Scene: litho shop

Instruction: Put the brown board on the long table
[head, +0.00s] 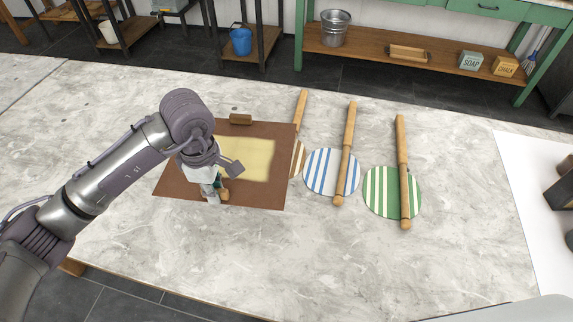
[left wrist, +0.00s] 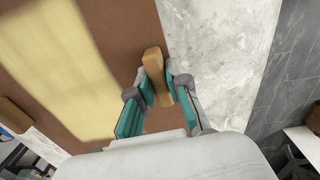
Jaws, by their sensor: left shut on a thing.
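The brown board (head: 180,178), with a pale yellow sheet (head: 258,160) on it, is over the left part of the long marble-topped table (head: 330,255). It has a wooden grip (head: 240,119) at its far edge and another wooden grip (left wrist: 153,64) near its close edge. My left gripper (head: 222,190) is shut on the near grip, which shows between its teal finger pads in the left wrist view (left wrist: 160,88). My arm hides part of the board. I cannot tell whether the board touches the table. My right gripper is not in view.
Discs striped brown (head: 298,160), blue (head: 320,172) and green (head: 379,193) lie right of the board, with wooden rods across or beside them. The board partly covers the brown one. A white sheet (head: 530,200) is at the right. The table's front middle is clear.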

